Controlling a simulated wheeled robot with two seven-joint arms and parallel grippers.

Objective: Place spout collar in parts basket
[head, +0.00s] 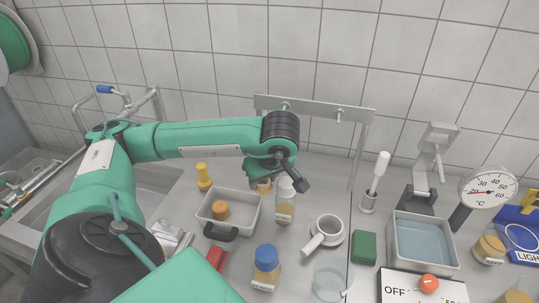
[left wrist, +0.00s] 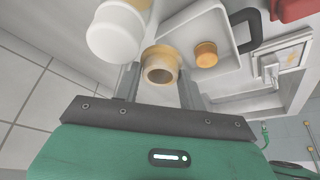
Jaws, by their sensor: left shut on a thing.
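My left gripper (head: 268,177) is shut on the spout collar (left wrist: 160,66), a tan ring with a dark round opening. In the left wrist view the collar sits between the two grey fingers (left wrist: 158,84). In the head view the collar (head: 264,187) shows partly below the gripper, just past the basket's back right corner. The parts basket (head: 247,212) is a pale open tray with a dark handle, and it holds an orange-brown round piece (head: 221,210). The basket (left wrist: 222,35) also shows beyond the fingers in the left wrist view. My right gripper is not in view.
A white-capped bottle (head: 285,208) stands close right of the basket. A blue-capped jar (head: 266,268), a white cup with a handle (head: 329,230) and a yellow bottle (head: 203,177) stand nearby. A metal rail (head: 315,105) rises behind. A grey tray (head: 424,243) stands at the right.

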